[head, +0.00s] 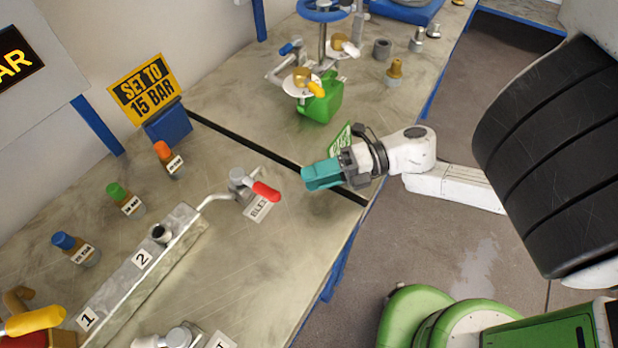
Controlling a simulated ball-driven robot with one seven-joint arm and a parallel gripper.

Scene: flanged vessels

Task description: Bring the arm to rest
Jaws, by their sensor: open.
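My gripper (308,178) has teal fingers and hangs over the right part of the workbench (290,240), near the bench's right edge. It points left in the head view and holds nothing that I can see. From this angle its two fingers overlap, so the gap between them is hard to see. My white arm (450,186) reaches in from the right, across the bench edge. The red-handled bleed valve (264,191) lies to the left of the fingertips, apart from them.
Bottles with blue, green and orange caps (162,150) stand at left, near a numbered metal manifold (140,262). A yellow sign (146,88) reads "SET TO 15 BAR".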

